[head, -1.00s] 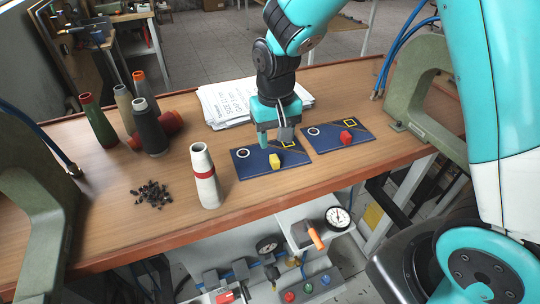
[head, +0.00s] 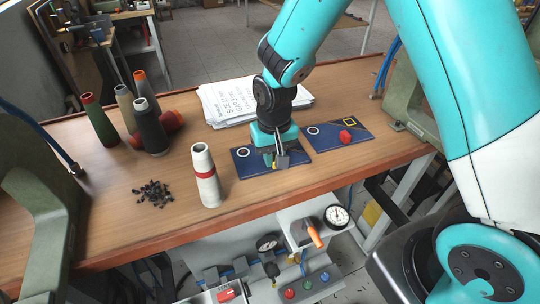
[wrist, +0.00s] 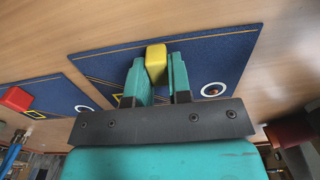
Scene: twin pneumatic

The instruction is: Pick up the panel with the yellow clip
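The panel with the yellow clip is a dark blue board (head: 299,156) lying flat on the table; in the wrist view its blue surface (wrist: 220,66) fills the upper middle. It has a white ring at one end. The yellow clip (wrist: 156,62) stands up from it, and in the head view only a bit of it (head: 274,167) shows below my fingers. My gripper (head: 276,162) is down at the panel. In the wrist view, my gripper's two teal fingers (wrist: 158,75) stand close on both sides of the clip. Whether both press on it is unclear.
A second blue panel (head: 325,142) with a red clip (head: 346,137) lies just right. A white cone with a red band (head: 205,175) stands close on the left. Papers (head: 225,105) lie behind. Small black parts (head: 153,193) and several thread cones (head: 151,128) are further left.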

